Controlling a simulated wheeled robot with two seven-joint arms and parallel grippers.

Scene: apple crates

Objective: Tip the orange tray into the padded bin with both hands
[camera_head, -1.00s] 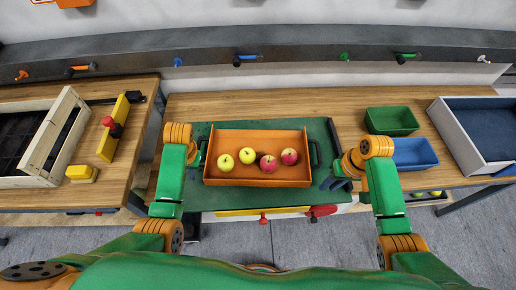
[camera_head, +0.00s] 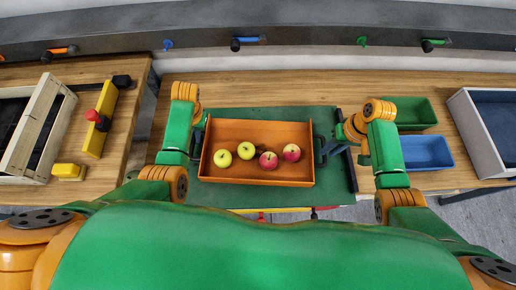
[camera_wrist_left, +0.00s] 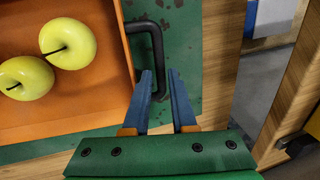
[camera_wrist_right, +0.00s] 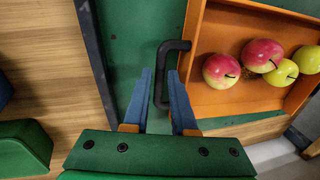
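The orange tray (camera_head: 258,178) lies flat on a green mat (camera_head: 335,185), with two yellow-green apples (camera_head: 245,150) and two red apples (camera_head: 268,161) inside. It has a black handle at each short end. In the left wrist view, my left gripper (camera_wrist_left: 160,72) is open, with the left handle (camera_wrist_left: 150,28) running between its fingertips. In the right wrist view, my right gripper (camera_wrist_right: 160,72) is open, with the right handle (camera_wrist_right: 175,45) running between its fingertips. A light-walled bin with a dark blue lining (camera_head: 470,130), apparently the padded bin, stands at the far right.
Green (camera_head: 415,113) and blue (camera_head: 425,152) small bins stand between the mat and the lined bin. A wooden crate (camera_head: 38,130) and a yellow bar with a red knob (camera_head: 98,135) are on the left bench. A gap separates the benches. Bare tabletop lies behind the tray.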

